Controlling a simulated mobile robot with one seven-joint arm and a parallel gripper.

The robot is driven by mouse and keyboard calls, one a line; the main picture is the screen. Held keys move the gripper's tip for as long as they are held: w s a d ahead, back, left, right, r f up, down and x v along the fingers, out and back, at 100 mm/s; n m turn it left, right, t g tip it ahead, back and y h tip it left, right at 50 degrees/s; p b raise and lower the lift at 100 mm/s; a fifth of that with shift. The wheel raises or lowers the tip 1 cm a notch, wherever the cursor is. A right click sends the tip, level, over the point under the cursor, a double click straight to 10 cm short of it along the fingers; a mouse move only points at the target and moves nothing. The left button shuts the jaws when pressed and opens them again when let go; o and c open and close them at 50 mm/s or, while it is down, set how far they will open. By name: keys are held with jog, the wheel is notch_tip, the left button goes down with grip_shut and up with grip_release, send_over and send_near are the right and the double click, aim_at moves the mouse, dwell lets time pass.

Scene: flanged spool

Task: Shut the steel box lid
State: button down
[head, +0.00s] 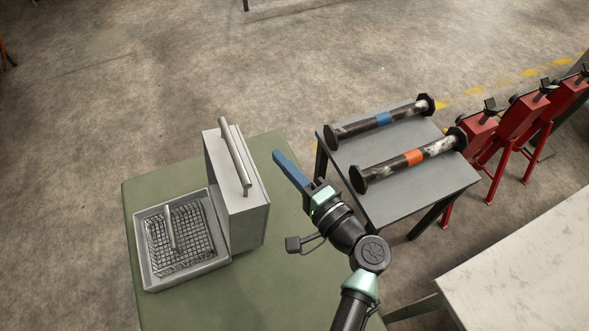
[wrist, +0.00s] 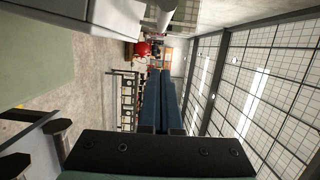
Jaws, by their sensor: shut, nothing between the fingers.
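The steel box (head: 141,262) sits on a green-topped table (head: 170,316). Its lid (head: 248,217) stands open and upright on the right side of the box, with a round bar handle (head: 235,158) on it. The lid also shows at the top left of the wrist view (wrist: 100,14). My gripper (head: 279,157) is to the right of the lid, apart from it in the picture. Its blue fingers are together with nothing between them; they also show in the wrist view (wrist: 160,78).
A wire mesh basket (head: 190,240) with a pale handle lies inside the box. To the right, a grey table (head: 410,195) bears a blue-banded spool (head: 382,119) and an orange-banded spool (head: 413,156). Red stands (head: 520,125) are farther right. A pale table (head: 530,265) is at the lower right.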

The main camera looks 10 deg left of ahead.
aim_at(255, 171)
jog(key=shift+w+a+p, duration=0.2)
jog(key=shift+a+p, duration=1.1)
jog(key=shift+a, duration=1.75)
jog(key=shift+a, duration=0.1)
